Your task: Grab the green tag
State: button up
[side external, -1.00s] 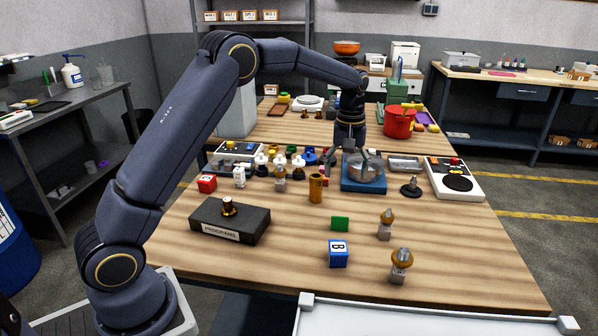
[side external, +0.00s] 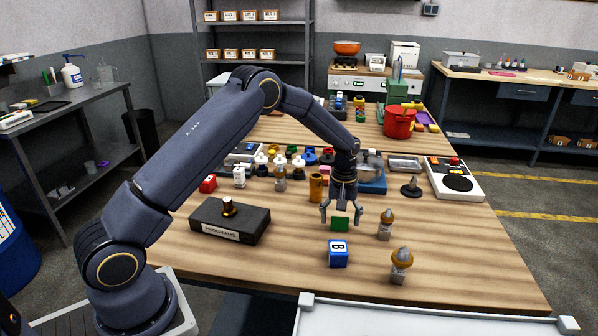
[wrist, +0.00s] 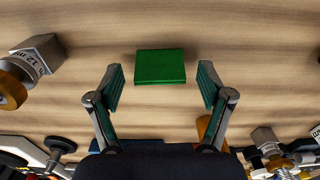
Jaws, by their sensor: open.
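The green tag (side external: 340,224) is a small flat green block lying on the wooden table, just behind the blue block marked B. My gripper (side external: 342,208) points down over the table at the tag, with its two fingers spread to either side of it in the side view. In the wrist view the green tag (wrist: 160,67) lies ahead of and between the two fingertips of my open gripper (wrist: 160,85), with clear space on both sides. Nothing is between the fingers, and I cannot tell the exact height above the tag.
A blue block (side external: 338,254) stands close in front of the tag. Grey-and-orange pieces stand to the right (side external: 386,224) and front right (side external: 401,265). An orange cylinder (side external: 316,188) stands behind left, and a dark box (side external: 229,222) lies left. Bare table lies between the box and tag.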

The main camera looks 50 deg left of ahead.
jog(key=shift+c, duration=0.4)
jog(key=c, duration=0.7)
jog(key=shift+c, duration=0.3)
